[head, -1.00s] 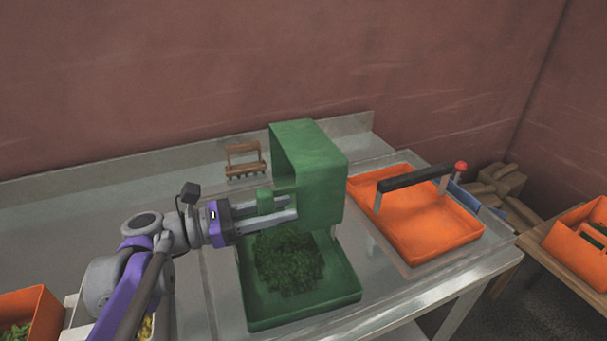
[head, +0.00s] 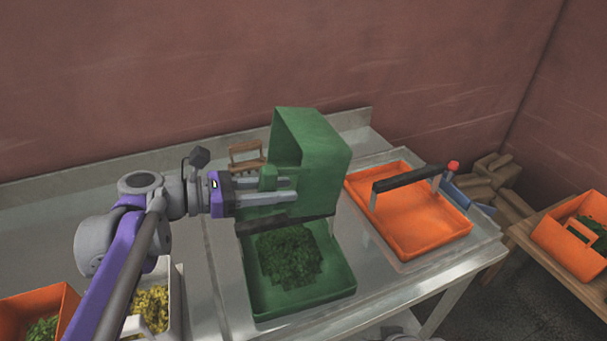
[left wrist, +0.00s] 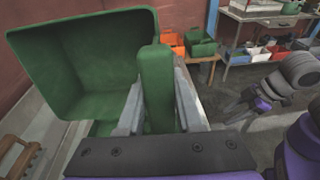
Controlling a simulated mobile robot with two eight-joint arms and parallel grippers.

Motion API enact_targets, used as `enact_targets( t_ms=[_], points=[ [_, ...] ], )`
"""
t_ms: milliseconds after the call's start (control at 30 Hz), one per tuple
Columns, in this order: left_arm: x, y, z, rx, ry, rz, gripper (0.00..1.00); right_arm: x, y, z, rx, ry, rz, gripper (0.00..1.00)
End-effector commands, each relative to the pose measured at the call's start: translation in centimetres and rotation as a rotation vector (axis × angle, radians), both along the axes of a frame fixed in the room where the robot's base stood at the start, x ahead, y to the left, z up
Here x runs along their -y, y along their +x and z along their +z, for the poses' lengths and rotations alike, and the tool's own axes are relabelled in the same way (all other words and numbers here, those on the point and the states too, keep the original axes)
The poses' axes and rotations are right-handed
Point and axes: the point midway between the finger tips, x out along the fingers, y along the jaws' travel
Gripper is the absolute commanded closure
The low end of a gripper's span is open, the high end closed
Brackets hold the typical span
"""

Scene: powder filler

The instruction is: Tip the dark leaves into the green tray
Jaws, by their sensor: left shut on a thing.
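My left gripper (head: 282,190) is shut on the handle of a green bin (head: 322,160), which it holds tilted on its side above the green tray. In the left wrist view the handle (left wrist: 156,90) stands between the two fingers, and the bin's inside (left wrist: 85,60) looks empty in the part that shows. The green tray (head: 330,300) lies on the metal table below. A heap of dark green leaves (head: 288,256) lies in the tray. The bin hides part of the tray's back edge. My right gripper is not in view.
An orange tray (head: 415,232) with a black-handled tool (head: 408,178) stands right of the green tray. A wooden rake-like tool (head: 245,157) is behind the bin. Bins with leaves (head: 152,305) stand at lower left. A wooden table (head: 555,245) with an orange bin is at right.

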Motion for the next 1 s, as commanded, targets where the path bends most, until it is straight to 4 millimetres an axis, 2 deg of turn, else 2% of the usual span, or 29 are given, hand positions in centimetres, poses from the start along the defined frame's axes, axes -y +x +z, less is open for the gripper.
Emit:
enact_targets(
  t_ms=[33, 100, 200, 367, 600, 1000],
  points=[
    [0.0, 0.2, 1.6, -0.003, 0.052, -0.001, 1.00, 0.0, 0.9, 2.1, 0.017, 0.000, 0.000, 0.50],
    [0.1, 0.3, 1.9, -0.023, 0.135, 0.000, 1.00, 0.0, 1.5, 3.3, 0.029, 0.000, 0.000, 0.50],
    [0.1, 0.3, 2.2, -0.055, 0.257, 0.000, 1.00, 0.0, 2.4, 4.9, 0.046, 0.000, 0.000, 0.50],
    [0.2, 0.2, 2.5, -0.108, 0.449, -0.002, 1.00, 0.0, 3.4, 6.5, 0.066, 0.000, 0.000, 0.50],
    [0.3, 0.0, 2.8, -0.193, 0.736, -0.005, 1.00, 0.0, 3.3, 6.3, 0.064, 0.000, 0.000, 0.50],
    [0.3, 0.1, 4.4, -0.322, 1.231, 0.000, 1.00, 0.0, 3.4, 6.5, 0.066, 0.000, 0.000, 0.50]
  ],
)
